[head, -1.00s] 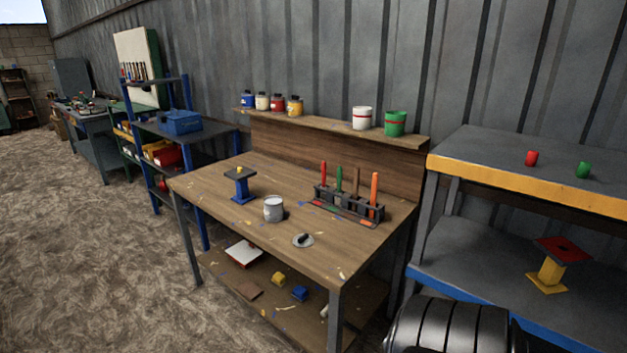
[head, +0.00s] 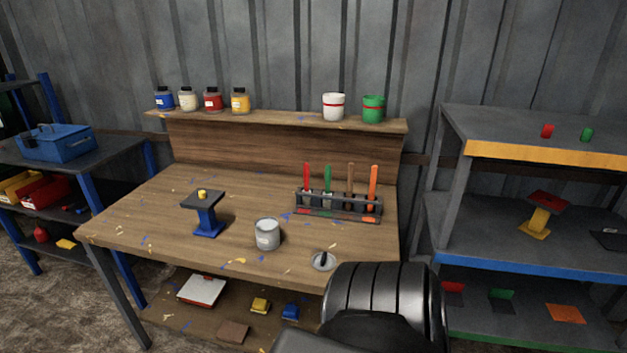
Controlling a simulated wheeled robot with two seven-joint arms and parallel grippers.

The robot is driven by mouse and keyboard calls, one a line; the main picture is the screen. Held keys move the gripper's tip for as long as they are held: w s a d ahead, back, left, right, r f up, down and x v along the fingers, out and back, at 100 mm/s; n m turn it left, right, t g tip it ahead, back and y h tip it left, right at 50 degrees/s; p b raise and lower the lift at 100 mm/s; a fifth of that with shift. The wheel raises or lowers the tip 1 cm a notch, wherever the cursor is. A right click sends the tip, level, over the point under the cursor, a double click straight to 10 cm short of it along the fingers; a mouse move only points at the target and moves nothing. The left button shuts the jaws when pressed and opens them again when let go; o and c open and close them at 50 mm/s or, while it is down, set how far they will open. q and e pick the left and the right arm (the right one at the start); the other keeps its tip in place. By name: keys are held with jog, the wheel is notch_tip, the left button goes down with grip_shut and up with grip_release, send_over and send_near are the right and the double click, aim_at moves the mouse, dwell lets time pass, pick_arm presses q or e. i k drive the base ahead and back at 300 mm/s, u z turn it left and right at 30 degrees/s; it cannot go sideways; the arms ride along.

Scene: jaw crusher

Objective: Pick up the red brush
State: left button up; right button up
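The red brush (head: 307,180) stands upright at the left end of a dark rack (head: 339,205) on the wooden workbench (head: 150,215). Its red handle points up and its lower end is hidden in the rack. Beside it in the same rack stand a green brush (head: 328,181), a brown brush (head: 350,182) and an orange brush (head: 373,185). A black arm part of mine shows at the bottom centre, in front of the bench's right corner. Neither of my grippers is in view.
A grey can (head: 267,234), a blue stand (head: 207,217) and a lid (head: 323,261) are on the bench. Several jars and a white can (head: 333,106) and green can (head: 373,109) line the back shelf. Grey shelving (head: 540,207) stands right, a blue-framed rack left.

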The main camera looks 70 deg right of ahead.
aim_at(307, 201)
jog(key=z, duration=0.8)
jog(key=i, duration=1)
jog(key=z, duration=1.5)
jog(key=i, duration=0.25)
